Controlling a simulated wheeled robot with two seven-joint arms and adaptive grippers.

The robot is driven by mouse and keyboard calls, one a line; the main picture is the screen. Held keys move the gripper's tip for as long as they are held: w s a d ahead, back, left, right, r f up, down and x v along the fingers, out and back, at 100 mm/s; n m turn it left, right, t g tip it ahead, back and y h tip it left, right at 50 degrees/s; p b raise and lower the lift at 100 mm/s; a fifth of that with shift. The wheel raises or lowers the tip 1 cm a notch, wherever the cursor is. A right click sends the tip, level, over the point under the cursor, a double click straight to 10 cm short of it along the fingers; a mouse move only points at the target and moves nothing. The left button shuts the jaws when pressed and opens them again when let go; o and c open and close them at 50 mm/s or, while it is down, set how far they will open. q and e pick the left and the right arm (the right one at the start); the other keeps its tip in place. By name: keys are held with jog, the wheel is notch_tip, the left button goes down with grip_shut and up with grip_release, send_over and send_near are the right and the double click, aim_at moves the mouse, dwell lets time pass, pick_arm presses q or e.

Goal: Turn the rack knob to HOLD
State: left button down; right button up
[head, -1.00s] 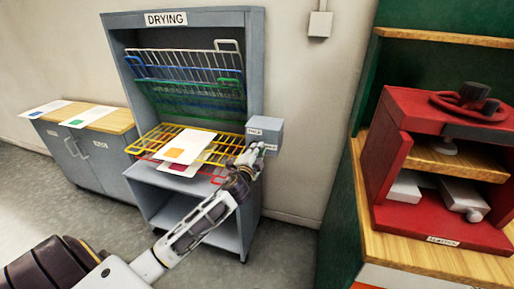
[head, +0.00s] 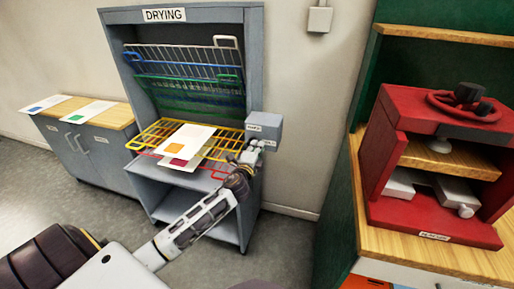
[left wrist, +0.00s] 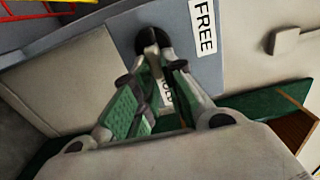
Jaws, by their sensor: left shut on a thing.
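The grey knob box (head: 264,128) is fixed at the right side of the drying rack (head: 254,60). In the left wrist view a dark round knob (left wrist: 141,44) sits on its grey face. My left gripper (left wrist: 153,62) is shut on the knob; in the head view the gripper (head: 254,150) is at the box's lower front and hides the knob. A white FREE label (left wrist: 203,26) is right of the knob. A second label (left wrist: 167,92), apparently HOLD, is partly hidden behind my fingers. I cannot tell where the knob points. My right gripper is out of view.
Wire shelves are in the rack; the yellow one (head: 158,133) sticks out with printed sheets (head: 190,139) on it. A low cabinet (head: 90,150) stands left. A red press (head: 385,150) stands on a wooden-topped counter at right. Bare wall and floor lie between rack and counter.

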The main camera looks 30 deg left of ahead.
pick_arm(q)
jog(key=shift+f, duration=0.15)
jog(key=c, duration=1.5)
grip_release()
jog(key=shift+s, duration=0.2)
jog(key=shift+v, duration=5.85)
